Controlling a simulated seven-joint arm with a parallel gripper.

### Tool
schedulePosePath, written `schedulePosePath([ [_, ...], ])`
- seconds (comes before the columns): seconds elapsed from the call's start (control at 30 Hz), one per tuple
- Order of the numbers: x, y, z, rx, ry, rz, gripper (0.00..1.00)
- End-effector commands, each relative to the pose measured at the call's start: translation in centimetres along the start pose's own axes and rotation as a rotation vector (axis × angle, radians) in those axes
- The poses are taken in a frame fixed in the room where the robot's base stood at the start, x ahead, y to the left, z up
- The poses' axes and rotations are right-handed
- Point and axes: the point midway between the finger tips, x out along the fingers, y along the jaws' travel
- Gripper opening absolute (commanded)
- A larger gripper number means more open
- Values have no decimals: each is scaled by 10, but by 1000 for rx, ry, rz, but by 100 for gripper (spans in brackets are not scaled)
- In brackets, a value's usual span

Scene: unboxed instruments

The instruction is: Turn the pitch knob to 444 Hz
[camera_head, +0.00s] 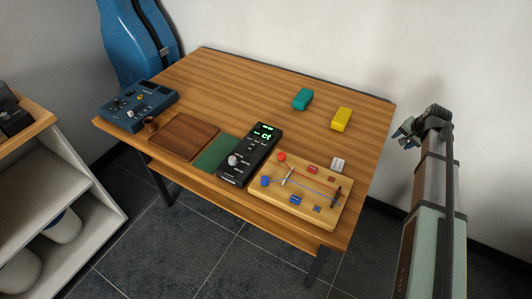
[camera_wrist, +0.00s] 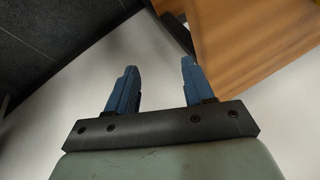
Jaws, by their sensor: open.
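A black tuner box (camera_head: 250,153) lies on the wooden table. It has a lit green display (camera_head: 264,133) near its far end, too small to read surely. A light round knob (camera_head: 233,160) sits on its near half; I take it for the pitch knob, but its label is too small to read. My gripper (camera_head: 407,132) is raised to the right of the table, well away from the tuner. In the wrist view its two blue fingers (camera_wrist: 155,82) stand apart with nothing between them. The tuner does not show in the wrist view.
A wooden board with red and blue parts and a string (camera_head: 318,211) lies right of the tuner. A green mat (camera_head: 215,153), brown board (camera_head: 184,136) and blue device (camera_head: 138,105) lie left. Teal (camera_head: 302,99) and yellow blocks (camera_head: 341,118) lie behind. The table's back middle is clear.

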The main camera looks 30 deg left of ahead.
Motion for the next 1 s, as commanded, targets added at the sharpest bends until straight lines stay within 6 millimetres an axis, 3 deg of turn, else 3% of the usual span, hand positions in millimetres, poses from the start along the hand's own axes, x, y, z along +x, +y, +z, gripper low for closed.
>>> schedulePosePath([
  [0.03,-9,-11,-9,-6,12,-10,52],
  [0.13,-21,-42,-6,-62,7,-21,52],
  [0.37,-29,-108,38,-266,-59,-15,52],
  [0.7,-56,-226,140,-687,-186,-10,52],
  [1.0,-95,-308,244,-1061,-294,-12,52],
])
